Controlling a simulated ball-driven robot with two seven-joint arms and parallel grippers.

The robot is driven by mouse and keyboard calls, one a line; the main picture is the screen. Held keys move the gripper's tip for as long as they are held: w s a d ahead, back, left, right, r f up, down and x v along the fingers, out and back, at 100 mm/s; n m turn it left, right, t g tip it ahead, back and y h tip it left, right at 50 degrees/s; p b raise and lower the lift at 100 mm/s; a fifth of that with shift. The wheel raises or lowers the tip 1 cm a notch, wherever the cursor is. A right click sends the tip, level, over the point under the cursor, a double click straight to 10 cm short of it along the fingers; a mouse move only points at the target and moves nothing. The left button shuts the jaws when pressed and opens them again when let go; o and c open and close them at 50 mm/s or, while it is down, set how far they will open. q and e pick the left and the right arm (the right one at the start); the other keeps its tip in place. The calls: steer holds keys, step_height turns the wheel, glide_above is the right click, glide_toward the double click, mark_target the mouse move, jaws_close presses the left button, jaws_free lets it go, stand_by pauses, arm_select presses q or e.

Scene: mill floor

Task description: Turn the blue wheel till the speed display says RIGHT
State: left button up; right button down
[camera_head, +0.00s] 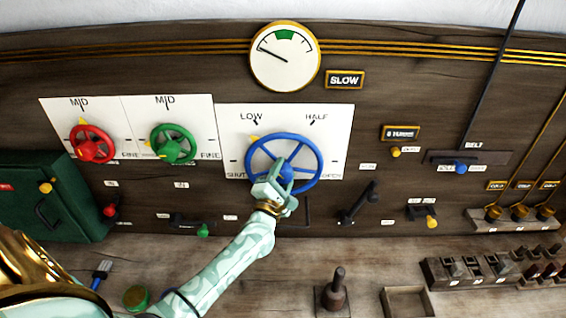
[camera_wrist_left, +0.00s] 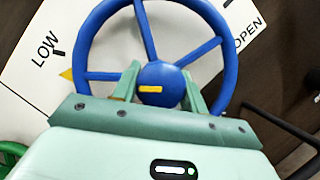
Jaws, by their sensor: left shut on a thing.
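The blue wheel (camera_head: 321,160) sits on a white plate marked SHUT, LOW, HALF and OPEN. Its yellow pointer (camera_head: 253,138) is near LOW. In the left wrist view the wheel's hub (camera_wrist_left: 161,72) lies between the two fingers of my left gripper (camera_wrist_left: 160,88). My left gripper (camera_head: 283,178) is shut on the hub in the head view, covering the wheel's lower part. The speed display (camera_head: 345,79) reads SLOW. The round gauge (camera_head: 284,56) above has its needle to the left of the green band. My right gripper is out of view.
A red wheel (camera_head: 92,143) and a green wheel (camera_head: 173,143) are on the panel to the left. A black lever (camera_head: 358,204) is close to the right of the blue wheel. A bench (camera_head: 260,290) below holds a knobbed block (camera_head: 335,292) and an open tray (camera_head: 407,301).

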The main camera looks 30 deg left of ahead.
arm_select(q)
steer(key=shift+m+h+p, duration=0.4)
steer(key=shift+m+p, duration=0.8)
steer(key=o, duration=1)
steer(key=shift+d, duration=0.1)
